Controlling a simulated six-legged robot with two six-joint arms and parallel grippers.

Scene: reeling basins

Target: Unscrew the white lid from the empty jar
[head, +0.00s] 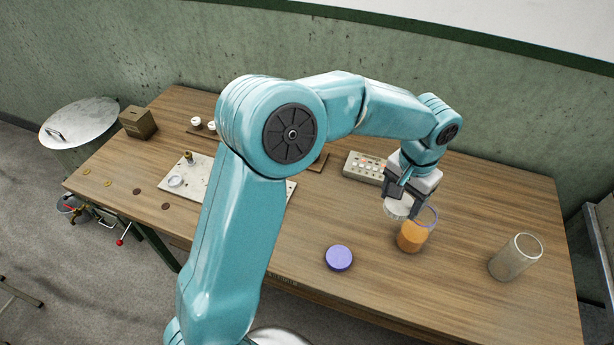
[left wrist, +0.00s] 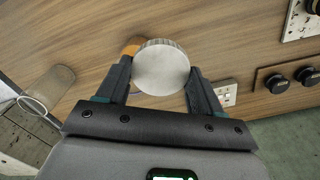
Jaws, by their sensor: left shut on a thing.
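My left gripper (head: 400,199) is shut on the white lid (head: 396,210) and holds it above the table. In the left wrist view the round, ridged lid (left wrist: 161,68) sits between the two fingers. The empty jar (head: 514,258), clear glass with an open top, stands upright on the right of the table, apart from the lid. It also shows at the left of the left wrist view (left wrist: 48,90). My right gripper is in neither view.
A jar with orange contents (head: 411,238) and an open purple rim stands close beside the held lid. A purple lid (head: 339,258) lies left of it. A button panel (head: 363,167) lies behind. The table front right is clear.

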